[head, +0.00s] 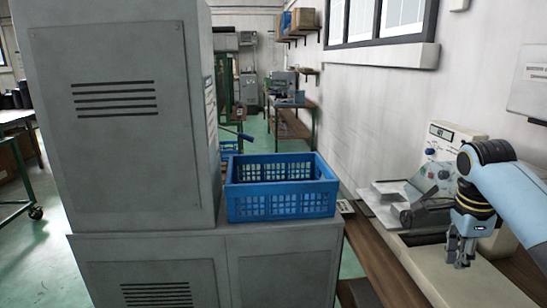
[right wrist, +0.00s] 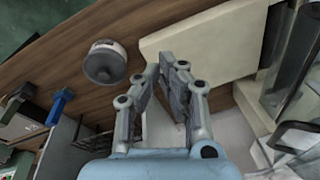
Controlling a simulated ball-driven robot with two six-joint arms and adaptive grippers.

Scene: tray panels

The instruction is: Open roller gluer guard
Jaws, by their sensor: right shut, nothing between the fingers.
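The roller gluer (head: 450,137) stands on the bench against the right wall, cream-coloured with a display and knobs. A clear, greyish guard (head: 432,180) sits at its front, above the metal plates; whether it is open or closed I cannot tell. My right gripper (head: 460,256) points down in front of the machine, over its cream base, shut and empty. The right wrist view shows its fingers (right wrist: 172,68) together above a cream surface. In that view a clear panel with a dark bent handle (right wrist: 298,137) is at the right, apart from the fingers. My left gripper is not seen.
A blue crate (head: 280,203) stands on a grey cabinet (head: 285,265) left of the bench. The wooden bench top (head: 385,275) has a bare strip along its front. A round grey object (right wrist: 104,64) and a blue-handled item (right wrist: 60,104) lie left of the fingers.

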